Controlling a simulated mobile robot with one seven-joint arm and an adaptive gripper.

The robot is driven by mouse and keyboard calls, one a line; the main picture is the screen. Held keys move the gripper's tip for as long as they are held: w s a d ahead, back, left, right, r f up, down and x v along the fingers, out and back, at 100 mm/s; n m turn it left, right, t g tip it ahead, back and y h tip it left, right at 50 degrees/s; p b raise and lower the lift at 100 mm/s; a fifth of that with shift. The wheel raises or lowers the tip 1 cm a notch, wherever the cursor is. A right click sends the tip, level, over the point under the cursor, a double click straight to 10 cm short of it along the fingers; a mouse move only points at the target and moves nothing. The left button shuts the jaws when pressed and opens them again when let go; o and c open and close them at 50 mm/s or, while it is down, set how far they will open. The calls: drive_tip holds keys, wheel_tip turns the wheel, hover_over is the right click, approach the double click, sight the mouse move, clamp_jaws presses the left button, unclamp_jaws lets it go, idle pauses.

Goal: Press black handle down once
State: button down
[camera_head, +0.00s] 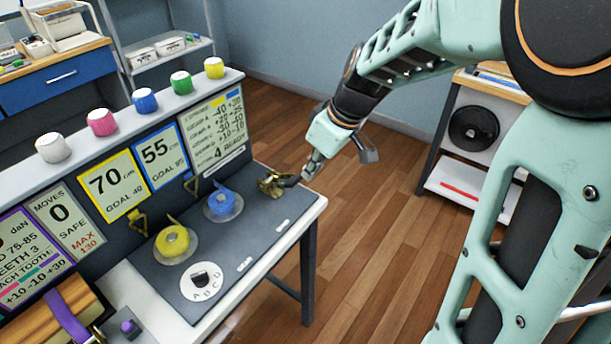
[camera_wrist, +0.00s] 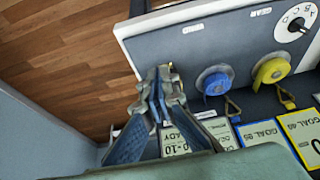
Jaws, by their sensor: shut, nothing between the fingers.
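A brass ratchet (camera_head: 270,186) sits at the right end of the dark panel on the bench. Its short black handle (camera_head: 290,181) sticks out to the right, towards my gripper. My gripper (camera_head: 309,172) is shut and empty, pointing down at the handle's outer end; whether they touch I cannot tell. In the wrist view my gripper (camera_wrist: 161,72) covers nearly all of the ratchet, and the handle is hidden there.
A blue strap reel (camera_head: 222,203) and a yellow one (camera_head: 173,241) stand left of the ratchet, with a white A-B-C-D dial (camera_head: 203,281) in front. Upright signs (camera_head: 214,128) line the panel's back. Open wooden floor (camera_head: 375,210) lies right of the bench.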

drive_tip(key=s+d+r, duration=0.2)
drive_tip(key=d+r, duration=0.1)
drive_tip(key=r, duration=0.2)
drive_tip(key=shift+s, duration=0.25)
